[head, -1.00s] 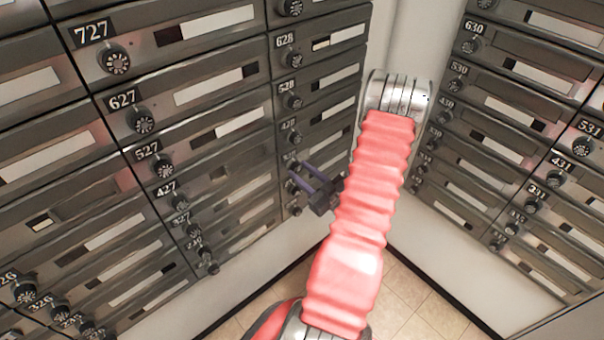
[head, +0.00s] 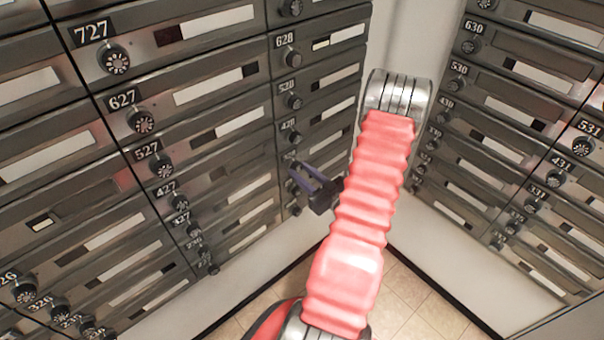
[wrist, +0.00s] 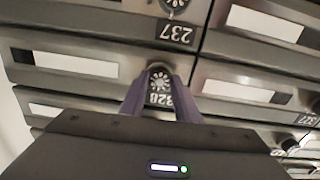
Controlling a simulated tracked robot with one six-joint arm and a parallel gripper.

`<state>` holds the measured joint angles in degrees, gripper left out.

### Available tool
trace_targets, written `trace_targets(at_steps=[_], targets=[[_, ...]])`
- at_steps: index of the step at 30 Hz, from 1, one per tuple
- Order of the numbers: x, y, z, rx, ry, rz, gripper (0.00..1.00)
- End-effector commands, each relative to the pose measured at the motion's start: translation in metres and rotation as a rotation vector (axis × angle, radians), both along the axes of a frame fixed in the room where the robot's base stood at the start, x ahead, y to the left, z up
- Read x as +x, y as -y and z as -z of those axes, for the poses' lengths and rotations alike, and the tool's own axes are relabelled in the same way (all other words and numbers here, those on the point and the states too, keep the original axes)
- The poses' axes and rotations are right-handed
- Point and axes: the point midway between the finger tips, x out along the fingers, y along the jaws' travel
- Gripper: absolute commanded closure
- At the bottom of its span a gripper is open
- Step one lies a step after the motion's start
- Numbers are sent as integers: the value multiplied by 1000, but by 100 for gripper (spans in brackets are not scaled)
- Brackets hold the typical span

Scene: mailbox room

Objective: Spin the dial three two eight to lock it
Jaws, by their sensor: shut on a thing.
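The dial of locker 328 (wrist: 159,79) shows in the wrist view as a dark round knob with a pale marked face. Its number plate (wrist: 159,100) appears upside down just below it, partly framed by the fingers. My gripper (head: 304,172) has two purple-grey fingers, and in the head view it reaches to the lower part of the 628 column. In the wrist view the fingers stand on either side of the dial and are shut on it. In the head view the fingers and gripper body hide most of this dial.
Dial 428 (head: 294,139) and dial 528 (head: 294,101) sit above in the same column. Dial 527 (head: 163,166) is to the left. A second locker bank (head: 500,105) stands at right across the corner. Tiled floor (head: 405,295) lies below.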

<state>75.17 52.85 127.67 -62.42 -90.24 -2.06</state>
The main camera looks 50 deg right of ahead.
Motion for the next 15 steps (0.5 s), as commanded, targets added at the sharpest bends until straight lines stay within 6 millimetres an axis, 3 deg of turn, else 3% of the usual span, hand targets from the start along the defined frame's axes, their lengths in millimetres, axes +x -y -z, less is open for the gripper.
trace_targets(at_steps=[3,4,11,15], targets=[[0,0,0,0,0,-1,93],[0,0,0,0,0,-1,70],[0,0,0,-1,0,-1,53],[0,0,0,-1,0,-1,52]])
